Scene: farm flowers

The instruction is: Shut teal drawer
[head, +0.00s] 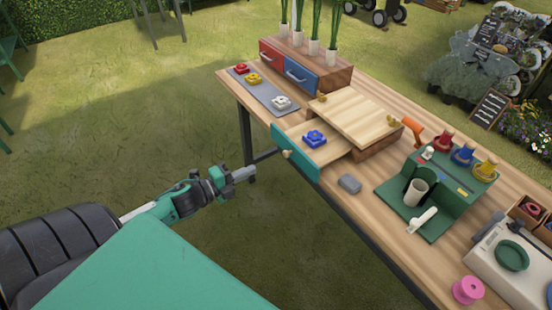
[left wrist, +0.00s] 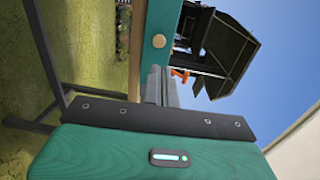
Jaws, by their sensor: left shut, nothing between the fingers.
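The teal drawer (head: 296,152) stands pulled out of its wooden box (head: 357,118) on the table. A blue flower-shaped piece (head: 314,139) lies inside it. Its front carries a round wooden knob (head: 287,154). In the left wrist view the teal front (left wrist: 159,62) and knob (left wrist: 159,41) show ahead of the fingers. My left gripper (head: 248,174) is shut and empty, left of and below the drawer front in the head view, apart from it. It also shows in the left wrist view (left wrist: 160,72). My right gripper is not in view.
A grey mat (head: 262,92) with red, yellow and white flower pieces lies behind the drawer. Red (head: 271,58) and blue (head: 301,75) drawers stand at the back. A grey block (head: 349,184) and green stand (head: 440,205) are to the right. Open grass lies left of the table.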

